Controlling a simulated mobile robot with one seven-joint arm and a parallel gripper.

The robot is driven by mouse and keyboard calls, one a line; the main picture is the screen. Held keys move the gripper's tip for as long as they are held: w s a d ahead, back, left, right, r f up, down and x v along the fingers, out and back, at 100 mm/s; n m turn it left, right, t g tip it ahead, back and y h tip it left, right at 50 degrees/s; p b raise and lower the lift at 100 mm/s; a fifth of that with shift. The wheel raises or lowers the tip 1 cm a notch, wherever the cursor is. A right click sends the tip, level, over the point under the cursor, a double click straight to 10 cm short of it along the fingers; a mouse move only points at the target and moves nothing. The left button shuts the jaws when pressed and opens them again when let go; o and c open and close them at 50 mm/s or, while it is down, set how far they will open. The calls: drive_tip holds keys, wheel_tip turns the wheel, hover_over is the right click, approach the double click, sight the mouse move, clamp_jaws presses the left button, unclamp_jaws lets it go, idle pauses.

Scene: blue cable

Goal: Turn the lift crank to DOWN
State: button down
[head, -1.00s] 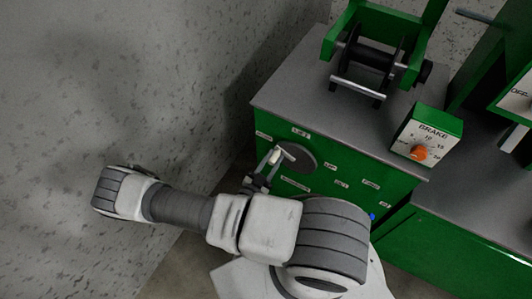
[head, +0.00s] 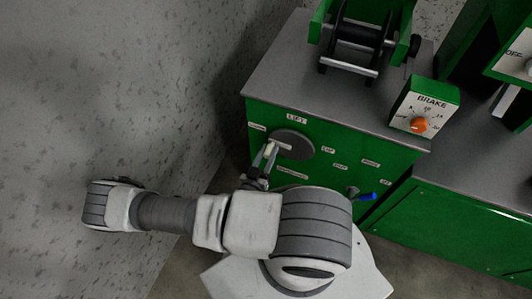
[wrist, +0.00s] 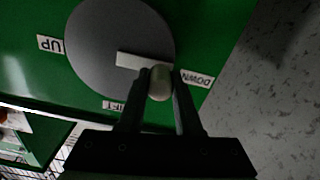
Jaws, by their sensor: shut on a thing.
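The lift crank is a dark grey disc (head: 296,149) on the green cabinet front, below the LIFT label (head: 297,119). In the wrist view the disc (wrist: 105,35) carries a white bar (wrist: 140,61) and a pale rounded handle (wrist: 161,84). The bar and handle point toward the DOWN label (wrist: 195,78), with the handle just beside it. The UP label (wrist: 50,44) is on the opposite side. My gripper (head: 267,161) is shut on the handle, with one dark finger on each side in the wrist view (wrist: 160,92).
A blue-handled crank (head: 367,196) sticks out lower right on the cabinet. On the grey top (head: 290,75) are a green-framed winch (head: 355,45) and a BRAKE box (head: 425,105) with an orange knob. A speckled wall (head: 100,90) stands close on the left.

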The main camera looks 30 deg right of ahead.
drive_tip(key=shift+a+f, duration=0.1)
drive_tip(key=c, duration=0.6)
unclamp_jaws()
drive_tip(key=shift+r, duration=0.2)
